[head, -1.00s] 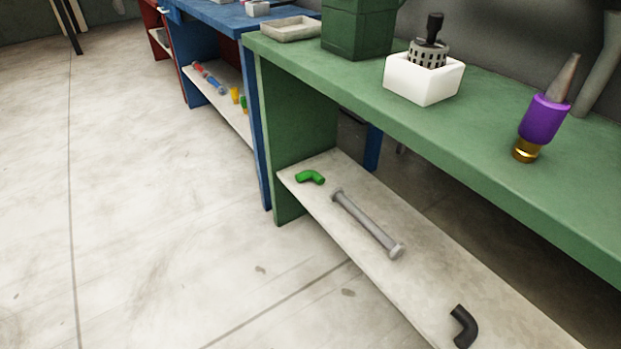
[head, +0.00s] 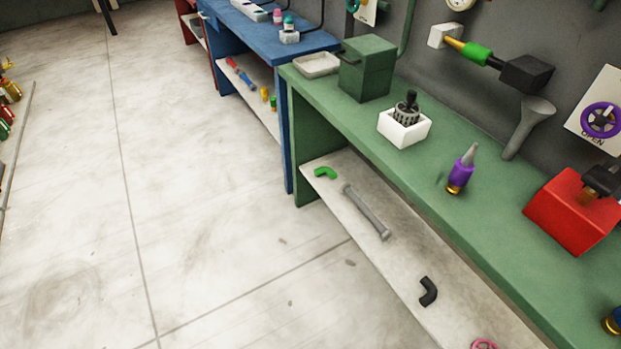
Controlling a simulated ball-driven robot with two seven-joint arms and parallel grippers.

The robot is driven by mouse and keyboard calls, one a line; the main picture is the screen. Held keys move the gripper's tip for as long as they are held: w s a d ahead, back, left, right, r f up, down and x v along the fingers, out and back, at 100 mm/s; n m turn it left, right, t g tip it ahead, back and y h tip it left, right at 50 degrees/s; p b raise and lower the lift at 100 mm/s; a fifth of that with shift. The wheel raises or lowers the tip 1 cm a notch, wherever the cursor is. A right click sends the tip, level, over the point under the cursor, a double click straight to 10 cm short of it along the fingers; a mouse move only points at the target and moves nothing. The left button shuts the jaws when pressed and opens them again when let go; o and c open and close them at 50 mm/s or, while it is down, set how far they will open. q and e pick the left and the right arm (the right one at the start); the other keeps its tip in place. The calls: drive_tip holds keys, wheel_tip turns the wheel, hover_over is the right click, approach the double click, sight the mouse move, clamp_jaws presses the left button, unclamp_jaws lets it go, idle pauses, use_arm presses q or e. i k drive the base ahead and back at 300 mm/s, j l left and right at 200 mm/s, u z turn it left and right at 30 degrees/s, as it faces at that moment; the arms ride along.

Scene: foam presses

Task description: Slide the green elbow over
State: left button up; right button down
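The green elbow (head: 325,173) is a small bent pipe piece. It lies on the far left end of the pale lower shelf (head: 395,270) under the green bench (head: 425,165). A grey bar with wider ends (head: 366,212) lies on the shelf to its right, apart from it. A black elbow (head: 428,291) lies further along the same shelf. Neither of my grippers shows in the head view.
A blue bench (head: 262,35) stands beyond. The floor (head: 210,220) in front is clear.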

sight(331, 173)
drive_tip(key=i+j+z, duration=0.1)
drive_tip(key=i+j, duration=0.2)
drive_tip(key=i+j+z, duration=0.1)
drive_tip(key=i+j, duration=0.15)
drive_tip(key=i+j+z, duration=0.1)
drive_tip(key=i+j, duration=0.2)
drive_tip(key=j, duration=0.2)
drive_tip(key=i+j+z, duration=0.1)
drive_tip(key=i+j, duration=0.15)
drive_tip(key=j, duration=0.15)
drive_tip(key=i+j+z, duration=0.1)
drive_tip(key=j, duration=0.3)
drive_tip(key=i+j+z, duration=0.1)
drive_tip(key=i+j, duration=0.25)
drive_tip(key=i+j+z, duration=0.1)
drive_tip(key=j, duration=0.4)
drive_tip(key=i+j+z, duration=0.1)
drive_tip(key=i+j, duration=0.2)
drive_tip(key=j, duration=0.2)
